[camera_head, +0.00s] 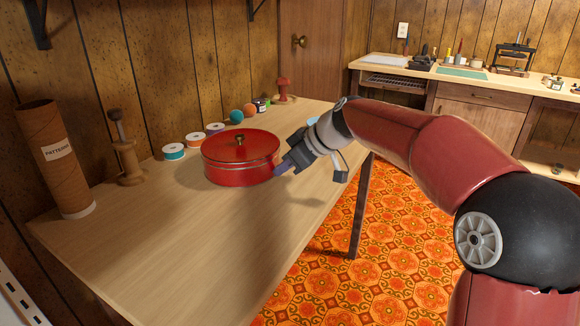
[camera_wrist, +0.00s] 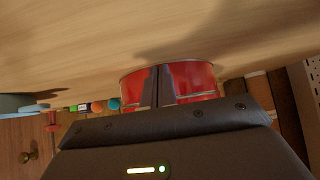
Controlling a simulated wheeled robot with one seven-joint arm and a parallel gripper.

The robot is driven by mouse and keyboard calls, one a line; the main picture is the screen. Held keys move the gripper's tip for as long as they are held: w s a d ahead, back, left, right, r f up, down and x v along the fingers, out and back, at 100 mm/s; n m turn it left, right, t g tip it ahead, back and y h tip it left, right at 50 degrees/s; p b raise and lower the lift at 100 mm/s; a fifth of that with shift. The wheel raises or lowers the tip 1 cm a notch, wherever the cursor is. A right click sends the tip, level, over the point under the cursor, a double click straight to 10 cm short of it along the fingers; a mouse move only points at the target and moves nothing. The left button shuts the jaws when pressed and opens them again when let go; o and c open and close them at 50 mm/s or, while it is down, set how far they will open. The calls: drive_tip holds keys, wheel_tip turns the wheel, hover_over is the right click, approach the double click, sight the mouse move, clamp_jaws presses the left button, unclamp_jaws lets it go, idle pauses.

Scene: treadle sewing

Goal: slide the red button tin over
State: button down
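The red button tin (camera_head: 238,160) is round and lidded, with a small knob on top. It stands upright on the wooden table (camera_head: 190,255), near the middle. My gripper (camera_head: 279,170) is low at the tin's right side, its fingertips at or very near the tin's wall. The wrist view shows the red tin (camera_wrist: 196,80) straight ahead, behind the gripper fingers (camera_wrist: 158,82). The two fingers lie close together with nothing seen between them. I cannot tell whether they touch the tin.
Thread spools (camera_head: 174,152) and coloured balls (camera_head: 237,116) line the wall behind the tin. A cardboard tube (camera_head: 55,160) and a wooden spool stand (camera_head: 127,160) are at left. The table's front is clear. A workbench (camera_head: 450,72) stands at back right.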

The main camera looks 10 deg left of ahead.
drive_tip(key=shift+w+a+p, duration=0.3)
drive_tip(key=shift+a, duration=0.65)
drive_tip(key=shift+w+a+p, duration=0.3)
drive_tip(key=shift+w+a, duration=0.05)
drive_tip(key=shift+a, duration=0.65)
drive_tip(key=shift+w+a+p, duration=0.3)
drive_tip(key=shift+a, duration=0.65)
drive_tip(key=shift+d, duration=0.1)
drive_tip(key=shift+s+d+r+b, duration=0.25)
drive_tip(key=shift+d+r, duration=0.1)
drive_tip(key=shift+d, duration=0.25)
drive_tip(key=shift+s+d+r+b, duration=0.2)
drive_tip(key=shift+d+r, duration=0.1)
drive_tip(key=shift+d, duration=0.3)
drive_tip(key=shift+s+d+r+b, duration=0.25)
drive_tip(key=shift+d+r, duration=0.1)
drive_tip(key=shift+d, duration=0.25)
drive_tip(key=shift+d, duration=0.1)
drive_tip(key=s+d+f+m+t+h, duration=0.1)
drive_tip(key=s+d+f+m+h, duration=0.2)
drive_tip(key=s+d, duration=0.6)
drive_tip(key=s+d+f+m+t+h, duration=0.1)
drive_tip(key=s+d+f+m+h, duration=0.1)
drive_tip(key=s+d+m, duration=0.4)
drive_tip(key=s+d+f+m+h, duration=0.3)
drive_tip(key=s+d+f+m, duration=0.1)
drive_tip(key=s+d, duration=1)
drive_tip(key=shift+s+m+t+h, duration=0.35)
drive_tip(key=shift+s+m, duration=0.35)
drive_tip(key=shift+s, duration=0.25)
